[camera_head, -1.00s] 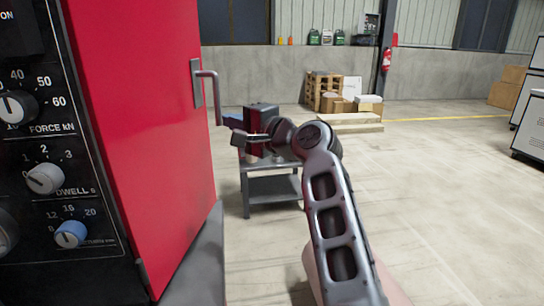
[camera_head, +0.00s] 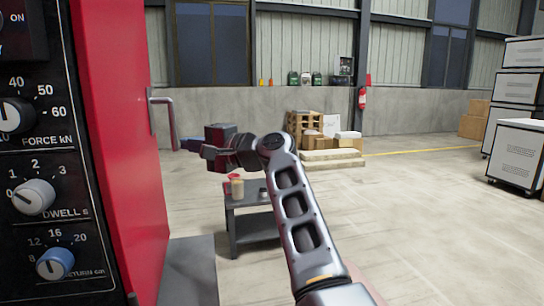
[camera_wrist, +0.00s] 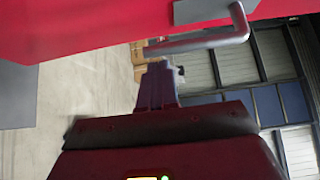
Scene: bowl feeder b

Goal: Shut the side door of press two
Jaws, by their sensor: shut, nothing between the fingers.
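The red side panel (camera_head: 118,150) of the press fills the left of the head view, beside its black control panel. A grey bent bar handle (camera_head: 168,122) on a plate stands out from its far part. I cannot tell from these views how far the door is open. My gripper (camera_head: 188,145) is shut and empty, just right of the handle and slightly below it in the picture. In the wrist view the handle (camera_wrist: 195,43) lies just beyond the fingers (camera_wrist: 155,72), across the red surface (camera_wrist: 90,20). It looks close but not gripped; contact cannot be told.
A dark low table (camera_head: 250,200) with a red-topped container (camera_head: 236,186) stands behind my arm. Pallets and boxes (camera_head: 325,140) are at the back wall, white cabinets (camera_head: 518,155) at the right. A grey ledge (camera_head: 190,270) juts out below the panel.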

